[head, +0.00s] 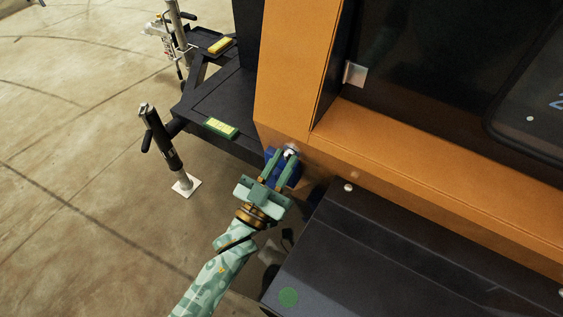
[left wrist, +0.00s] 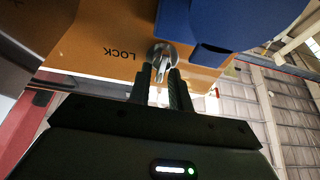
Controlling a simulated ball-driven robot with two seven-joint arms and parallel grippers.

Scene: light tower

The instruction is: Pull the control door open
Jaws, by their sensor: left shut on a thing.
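My left gripper (head: 288,156) is at the lower corner of the orange housing (head: 285,75) in the head view. Its fingers are close together on a small silver lock handle (left wrist: 160,52), which is round at its base and sits beside the printed word LOCK in the left wrist view. A blue box-shaped part (left wrist: 235,22) is right beside the handle, and the fingers partly cover it in the head view. A dark panel (head: 420,60) with a silver bracket is set in the orange frame; I cannot tell whether it is the control door. My right gripper is not in view.
A black jack leg (head: 162,140) stands on the floor at the left. A black frame (head: 225,100) carries green and yellow levels. Open concrete floor lies left.

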